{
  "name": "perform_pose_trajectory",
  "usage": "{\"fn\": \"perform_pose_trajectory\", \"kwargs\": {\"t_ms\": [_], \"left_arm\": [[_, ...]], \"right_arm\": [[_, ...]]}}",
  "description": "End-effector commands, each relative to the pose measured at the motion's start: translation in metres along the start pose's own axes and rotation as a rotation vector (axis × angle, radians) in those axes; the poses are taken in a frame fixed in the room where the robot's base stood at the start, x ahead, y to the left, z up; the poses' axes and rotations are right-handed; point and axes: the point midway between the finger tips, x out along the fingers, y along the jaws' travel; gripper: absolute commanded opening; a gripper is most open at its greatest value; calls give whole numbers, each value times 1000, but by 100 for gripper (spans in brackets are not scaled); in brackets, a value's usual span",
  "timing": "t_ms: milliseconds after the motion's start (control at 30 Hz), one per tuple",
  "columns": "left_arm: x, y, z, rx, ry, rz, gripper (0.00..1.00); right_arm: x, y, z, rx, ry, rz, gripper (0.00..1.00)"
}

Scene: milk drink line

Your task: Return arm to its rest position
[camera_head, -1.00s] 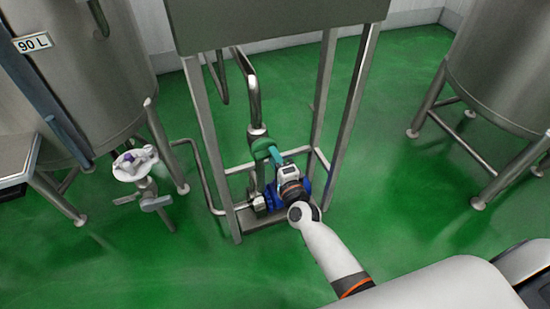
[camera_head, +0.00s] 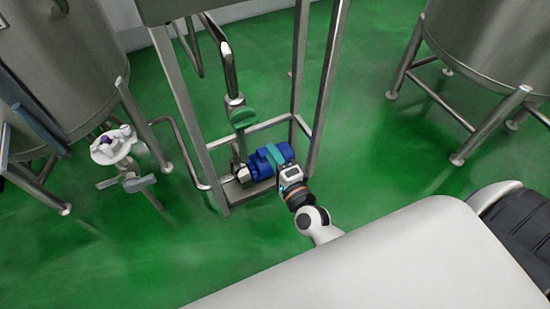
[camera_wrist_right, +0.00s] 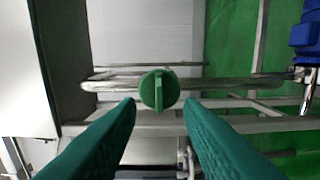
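My right gripper (camera_head: 277,153) comes in from the lower right in the head view, in front of the blue motor or pump. In the right wrist view my right gripper (camera_wrist_right: 160,105) shows two teal fingers, spread apart with nothing held between them. A round green valve handle (camera_wrist_right: 159,89) on a steel pipe lies ahead, in line with the gap between the fingertips. In the head view the same green handle (camera_head: 243,117) is up and left of the gripper, apart from it. My left gripper is not in view.
A steel frame (camera_head: 172,75) stands around the pipe and blue motor (camera_head: 262,166). A tank (camera_head: 60,60) with a white-topped outlet valve (camera_head: 113,147) stands left. Another tank (camera_head: 490,50) stands right. The green floor (camera_head: 380,150) between the frame and right tank is clear.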

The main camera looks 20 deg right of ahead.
Motion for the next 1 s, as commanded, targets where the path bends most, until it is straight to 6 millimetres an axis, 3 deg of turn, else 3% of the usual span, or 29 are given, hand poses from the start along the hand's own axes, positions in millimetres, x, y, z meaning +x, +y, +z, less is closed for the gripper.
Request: {"fn": "perform_pose_trajectory", "kwargs": {"t_ms": [167, 633, 733, 867, 1000], "left_arm": [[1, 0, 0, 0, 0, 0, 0], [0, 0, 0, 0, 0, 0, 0], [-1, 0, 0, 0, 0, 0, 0], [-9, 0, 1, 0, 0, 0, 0], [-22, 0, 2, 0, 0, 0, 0]], "right_arm": [[-9, 0, 0, 0, 0, 1, 34], [-9, 0, 0, 0, 0, 0, 34], [-10, -7, -1, -25, 6, -19, 34], [-18, -53, -6, -173, 48, -135, 34], [-52, -144, -11, -468, 176, -363, 34]]}}
